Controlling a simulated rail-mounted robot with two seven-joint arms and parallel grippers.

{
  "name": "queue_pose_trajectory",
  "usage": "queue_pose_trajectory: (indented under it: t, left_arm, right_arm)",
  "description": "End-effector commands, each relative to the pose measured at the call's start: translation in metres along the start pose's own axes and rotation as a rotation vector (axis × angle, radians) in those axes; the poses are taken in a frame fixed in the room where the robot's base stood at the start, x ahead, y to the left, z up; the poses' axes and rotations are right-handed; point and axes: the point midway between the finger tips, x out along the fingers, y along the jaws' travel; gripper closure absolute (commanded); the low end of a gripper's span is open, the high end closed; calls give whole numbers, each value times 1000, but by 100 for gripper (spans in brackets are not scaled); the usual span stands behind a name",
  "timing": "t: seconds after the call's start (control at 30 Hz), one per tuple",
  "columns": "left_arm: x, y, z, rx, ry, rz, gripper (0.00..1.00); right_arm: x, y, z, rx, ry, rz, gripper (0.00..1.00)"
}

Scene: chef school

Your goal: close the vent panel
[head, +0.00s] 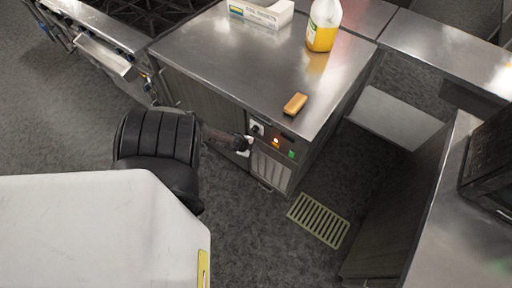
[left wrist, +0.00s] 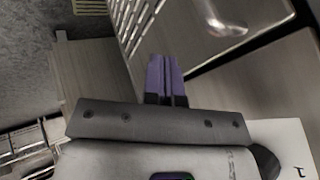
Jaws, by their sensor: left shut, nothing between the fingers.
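The vent panel (head: 268,168) is a slatted metal plate low on the front of the steel cabinet, below a small control face (head: 275,142) with an orange-red light and a green spot. A slotted metal panel also shows at the top of the left wrist view (left wrist: 140,20). I cannot tell how far the vent panel stands open. My left gripper (head: 246,144) is at the cabinet front, beside the control face and just above the vent panel. Its purple fingers (left wrist: 166,78) are together and empty. Whether they touch the cabinet is unclear. My right gripper is out of view.
The steel cabinet top (head: 220,50) holds an orange-brown block (head: 295,103), a bottle with yellow liquid (head: 323,25) and a white box (head: 262,12). A yellowish floor grate (head: 318,220) lies right of the cabinet. Another steel counter (head: 455,190) stands at the right.

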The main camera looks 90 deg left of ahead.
Motion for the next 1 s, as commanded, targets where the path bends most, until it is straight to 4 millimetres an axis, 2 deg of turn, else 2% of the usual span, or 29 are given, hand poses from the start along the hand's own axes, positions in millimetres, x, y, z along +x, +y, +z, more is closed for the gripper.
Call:
queue_pose_trajectory:
  t: [0.03,0.13,0.4,0.6,0.8,1.0]
  left_arm:
    - [-7,7,-4,0,2,4,100]
    - [-14,22,-8,8,6,9,100]
    - [-67,19,-4,15,4,9,100]
    - [-93,18,-2,14,6,8,100]
    - [-106,17,-2,13,6,7,100]
    - [-110,18,-1,14,6,7,100]
  right_arm:
    - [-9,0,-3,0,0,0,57]
    - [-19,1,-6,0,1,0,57]
    - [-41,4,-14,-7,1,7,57]
    - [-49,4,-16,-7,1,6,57]
    - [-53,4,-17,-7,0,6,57]
    - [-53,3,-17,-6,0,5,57]
